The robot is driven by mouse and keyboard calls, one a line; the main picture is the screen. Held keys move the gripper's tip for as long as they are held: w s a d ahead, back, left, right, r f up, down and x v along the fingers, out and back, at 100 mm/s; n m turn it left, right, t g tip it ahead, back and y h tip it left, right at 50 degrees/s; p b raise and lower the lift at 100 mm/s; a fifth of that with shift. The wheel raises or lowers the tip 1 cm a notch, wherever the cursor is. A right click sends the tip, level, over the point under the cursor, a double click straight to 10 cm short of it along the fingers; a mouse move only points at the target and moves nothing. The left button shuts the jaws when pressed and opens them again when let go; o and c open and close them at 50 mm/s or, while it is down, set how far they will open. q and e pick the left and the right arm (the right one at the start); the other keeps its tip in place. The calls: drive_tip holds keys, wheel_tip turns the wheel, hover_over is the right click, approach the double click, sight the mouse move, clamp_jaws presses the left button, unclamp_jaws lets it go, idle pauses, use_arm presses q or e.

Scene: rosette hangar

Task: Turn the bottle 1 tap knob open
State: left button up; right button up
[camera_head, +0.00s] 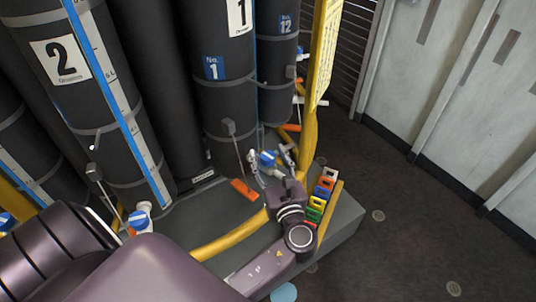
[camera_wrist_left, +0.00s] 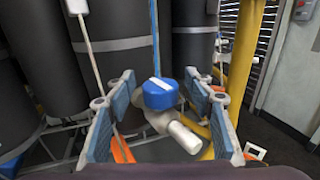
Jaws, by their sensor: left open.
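Bottle 1 (camera_head: 226,95) is a tall black cylinder with a white "1" label and a blue "No. 1" tag. Its tap knob (camera_head: 267,158) is blue with a white bar, low at the bottle's front. In the left wrist view the blue knob (camera_wrist_left: 160,94) sits on a white tap body (camera_wrist_left: 178,132). My left gripper (camera_head: 268,166) is at the tap with its fingers apart. In the wrist view its blue-padded fingers (camera_wrist_left: 163,105) stand on either side of the knob, with gaps visible on both sides. The right gripper is not in view.
Bottle 2 (camera_head: 78,75) stands left with its own blue tap knob (camera_head: 138,219). Bottle 12 (camera_head: 282,70) stands behind on the right. A yellow rail (camera_head: 230,241) curves past the taps. Coloured tags (camera_head: 320,200) line the grey platform (camera_head: 343,219). Open dark floor (camera_head: 410,220) lies right.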

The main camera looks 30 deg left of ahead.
use_arm(q)
drive_tip(key=v, duration=1.1)
drive_tip(key=shift+s+d, duration=0.15)
drive_tip(key=shift+d, duration=0.05)
